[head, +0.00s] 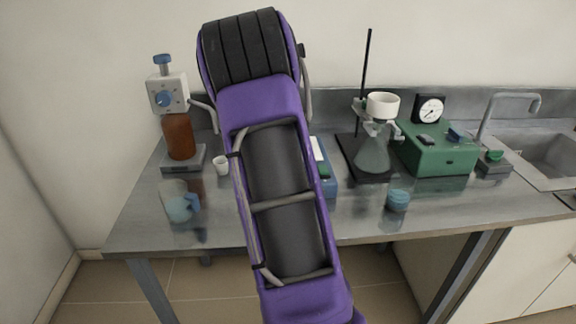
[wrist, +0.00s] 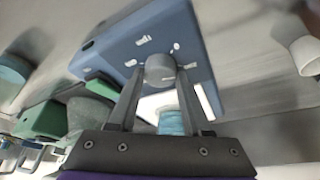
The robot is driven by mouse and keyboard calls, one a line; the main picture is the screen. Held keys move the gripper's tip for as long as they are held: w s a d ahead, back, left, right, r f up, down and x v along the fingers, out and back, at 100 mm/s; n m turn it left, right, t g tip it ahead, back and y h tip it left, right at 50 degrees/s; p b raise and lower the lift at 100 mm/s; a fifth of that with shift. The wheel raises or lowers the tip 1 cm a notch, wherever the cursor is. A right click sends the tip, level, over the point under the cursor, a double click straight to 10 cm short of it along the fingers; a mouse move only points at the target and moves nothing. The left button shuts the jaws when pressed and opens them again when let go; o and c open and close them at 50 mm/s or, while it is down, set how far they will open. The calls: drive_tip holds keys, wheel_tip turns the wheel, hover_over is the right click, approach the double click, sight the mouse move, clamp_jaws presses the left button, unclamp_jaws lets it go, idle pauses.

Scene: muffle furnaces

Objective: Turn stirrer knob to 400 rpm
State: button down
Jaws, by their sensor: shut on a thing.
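The stirrer is a blue box (wrist: 200,45) with white marks around a round grey knob (wrist: 160,68) in the wrist view. The marks are too small and blurred to read, and I cannot tell which one the knob points to. My gripper (wrist: 161,76) has one finger on each side of the knob and is shut on it. In the head view only the right part of the blue stirrer (head: 328,180) shows, with a pale top. My arm hides the rest of it, the knob and the gripper.
At left are a brown bottle (head: 179,138) on a scale, a white cup (head: 221,165) and a glass beaker (head: 176,200).

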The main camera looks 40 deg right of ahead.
drive_tip(key=m, duration=0.1)
drive_tip(key=m+g+p, duration=0.1)
drive_tip(key=m, duration=0.1)
drive_tip(key=shift+w+r+m+g, duration=0.1)
drive_tip(key=shift+w+m+g, duration=0.05)
drive_tip(key=shift+m+g, duration=0.15)
drive_tip(key=m+g+p, duration=0.1)
drive_tip(key=m, duration=0.2)
drive_tip(key=shift+w+m+p, duration=0.1)
drive_tip(key=shift+m+p, duration=0.2)
drive_tip(key=shift+m, duration=0.1)
drive_tip(key=m+g+p, duration=0.1)
drive_tip(key=m, duration=0.2)
drive_tip(key=shift+w+m+g, duration=0.1)
drive_tip(key=shift+m+g, duration=0.2)
drive_tip(key=shift+m+g+y+p, duration=0.6)
drive_tip(key=shift+m, duration=1.3)
drive_tip(key=shift+c, duration=1.7)
unclamp_jaws()
